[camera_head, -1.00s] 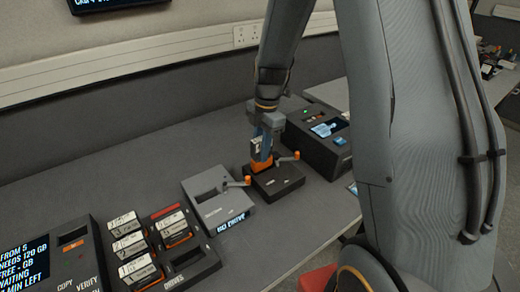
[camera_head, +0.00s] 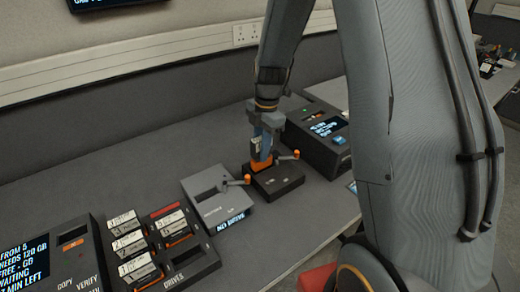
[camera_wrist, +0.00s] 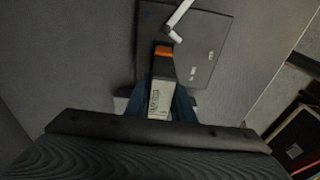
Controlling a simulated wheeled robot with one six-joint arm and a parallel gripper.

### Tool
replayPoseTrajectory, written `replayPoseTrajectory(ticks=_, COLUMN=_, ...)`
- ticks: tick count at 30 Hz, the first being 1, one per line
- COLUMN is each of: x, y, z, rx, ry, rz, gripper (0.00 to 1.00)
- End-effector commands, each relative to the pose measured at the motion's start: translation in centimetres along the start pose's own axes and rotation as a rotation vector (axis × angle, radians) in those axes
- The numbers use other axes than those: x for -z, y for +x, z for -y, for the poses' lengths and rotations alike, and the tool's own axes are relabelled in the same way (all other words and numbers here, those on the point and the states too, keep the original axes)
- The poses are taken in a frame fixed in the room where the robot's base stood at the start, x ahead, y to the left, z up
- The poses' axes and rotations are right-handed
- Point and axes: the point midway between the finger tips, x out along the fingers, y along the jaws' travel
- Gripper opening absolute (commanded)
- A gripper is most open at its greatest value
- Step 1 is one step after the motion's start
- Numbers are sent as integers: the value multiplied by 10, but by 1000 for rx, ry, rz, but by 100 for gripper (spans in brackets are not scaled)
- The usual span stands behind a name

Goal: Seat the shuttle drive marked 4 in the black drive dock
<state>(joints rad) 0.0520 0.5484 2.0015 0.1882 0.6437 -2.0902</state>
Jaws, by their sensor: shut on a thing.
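The shuttle drive (camera_head: 257,145) is upright in my gripper (camera_head: 262,152), above the black drive dock (camera_head: 278,184). My gripper is shut on it. The drive's orange end (camera_head: 261,163) is at the dock's top; I cannot tell how deep it sits. The wrist view shows the drive's pale label (camera_wrist: 159,99) between blue fingers and its orange end (camera_wrist: 163,51) over the dock (camera_wrist: 205,45). The marking on the held drive is too small to read. An orange-tipped lever (camera_head: 288,157) shows at the dock's right side.
A grey dock (camera_head: 213,207) with a lit display and an orange-tipped lever stands to the left. A drive rack (camera_head: 198,265) holds several drives. A black box with a screen (camera_head: 322,135) stands close behind right. The table behind the docks is clear.

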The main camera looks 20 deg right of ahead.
Motion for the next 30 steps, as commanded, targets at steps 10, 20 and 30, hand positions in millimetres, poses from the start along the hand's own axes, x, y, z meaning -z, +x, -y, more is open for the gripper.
replayPoseTrajectory(ticks=10, x=0, y=2, z=0, rx=0, ry=0, rz=0, gripper=0)
replayPoseTrajectory(ticks=20, x=-1, y=8, z=-1, rx=0, ry=0, rz=0, gripper=0)
replayPoseTrajectory(ticks=30, x=-1, y=8, z=-1, rx=-1, ry=0, rz=0, gripper=0)
